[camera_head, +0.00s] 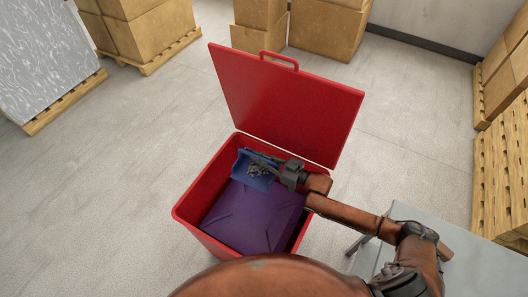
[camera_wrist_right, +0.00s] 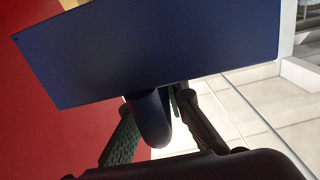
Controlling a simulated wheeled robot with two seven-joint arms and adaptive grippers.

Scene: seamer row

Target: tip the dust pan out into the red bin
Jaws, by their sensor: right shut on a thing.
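The red bin (camera_head: 187,211) stands on the floor in the middle of the head view, its red lid (camera_head: 290,105) raised at the back. A purple box-like surface (camera_head: 250,218) fills much of its inside. My right gripper (camera_head: 279,168) is over the bin's opening, shut on the handle of the blue dust pan (camera_head: 242,166). Grey debris (camera_head: 259,170) lies in the pan. In the right wrist view the pan (camera_wrist_right: 150,50) spans the top, its handle (camera_wrist_right: 149,118) between the fingers of my right gripper (camera_wrist_right: 155,130). My left gripper is not in view.
A grey table (camera_head: 470,262) stands at the lower right. Cardboard boxes on pallets (camera_head: 145,30) stand at the back, and a wrapped pallet load (camera_head: 45,60) at the left. More pallets (camera_head: 503,160) line the right edge. The floor left of the bin is clear.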

